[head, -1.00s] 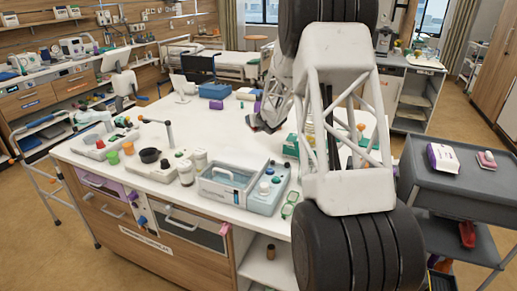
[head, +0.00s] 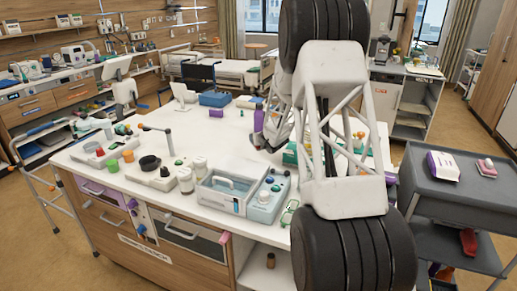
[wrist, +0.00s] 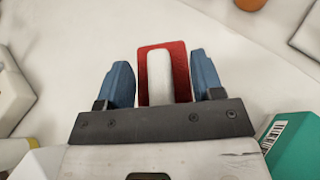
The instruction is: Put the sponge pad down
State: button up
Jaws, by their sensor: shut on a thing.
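The sponge pad, as far as I can tell, is the red block with a white middle (wrist: 180,62) in the wrist view. It sits between the two blue fingers of my gripper (wrist: 163,82), which is shut on it. The pad's far end shows beyond the fingertips, over a pale, plain surface. I cannot tell whether it touches that surface. In the head view my gripper (head: 264,142) is low over the back middle of the white worktop (head: 232,138), partly behind my own arm. The pad cannot be made out there.
A purple bottle (head: 259,120) stands just behind my gripper. A grey-blue basin unit (head: 222,188) stands at the front, with a blue box (head: 214,99) at the back. A teal box (wrist: 292,140) shows at lower right in the wrist view. The worktop left of my gripper is clear.

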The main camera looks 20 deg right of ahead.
jog(key=shift+f, duration=0.75)
jog(key=shift+f, duration=0.1)
jog(key=shift+f, duration=1.8)
jog(key=o, duration=0.9)
jog(key=shift+f, duration=0.1)
jog(key=shift+v, duration=1)
jog(key=shift+s+r, duration=0.25)
jog(key=shift+r, duration=1.65)
jog(key=shift+s+r, duration=0.2)
jog(key=shift+r, duration=1.75)
